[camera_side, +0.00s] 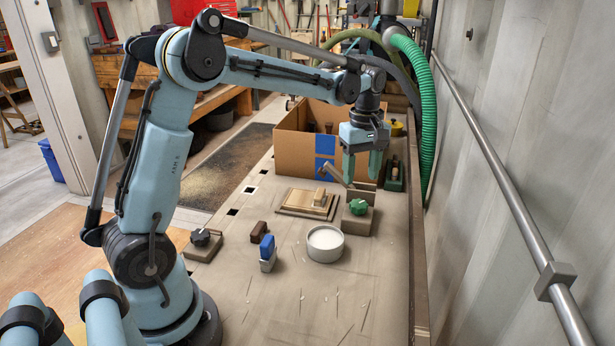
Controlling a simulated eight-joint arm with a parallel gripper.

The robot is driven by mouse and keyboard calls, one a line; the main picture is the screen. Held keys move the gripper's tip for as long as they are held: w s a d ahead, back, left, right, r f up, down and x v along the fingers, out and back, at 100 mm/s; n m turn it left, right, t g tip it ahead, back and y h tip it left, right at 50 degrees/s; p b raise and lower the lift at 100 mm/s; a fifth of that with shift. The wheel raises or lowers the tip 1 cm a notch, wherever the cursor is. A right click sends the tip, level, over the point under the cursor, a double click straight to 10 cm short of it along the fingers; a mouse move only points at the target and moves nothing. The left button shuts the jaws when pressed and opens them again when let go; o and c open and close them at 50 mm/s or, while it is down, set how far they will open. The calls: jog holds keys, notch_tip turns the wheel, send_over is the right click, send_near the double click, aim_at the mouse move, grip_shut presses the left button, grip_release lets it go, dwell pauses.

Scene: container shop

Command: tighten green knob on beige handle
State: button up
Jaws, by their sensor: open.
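A green lobed knob (358,207) sits on top of a squat grey-beige block (357,222), right of the table's middle. Just behind it, a beige-grey lever handle (336,174) slants up to the left from another low block (364,192). My gripper (362,176) points down above and behind the green knob, near this lever. Its two teal fingers are apart, with nothing seen between them. Whether a finger touches the lever cannot be told. How tight the knob sits cannot be seen.
An open cardboard box (295,155) stands behind. A wooden board with a small grip (306,203) lies left of the knob. A white round tub (325,244), a blue-topped block (267,252) and a black-knobbed block (203,242) stand nearer.

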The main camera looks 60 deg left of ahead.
aim_at(358, 202)
notch_tip(358, 202, down, 7)
jog(key=shift+f, duration=0.2)
dwell(0.3)
jog(key=c, duration=0.8)
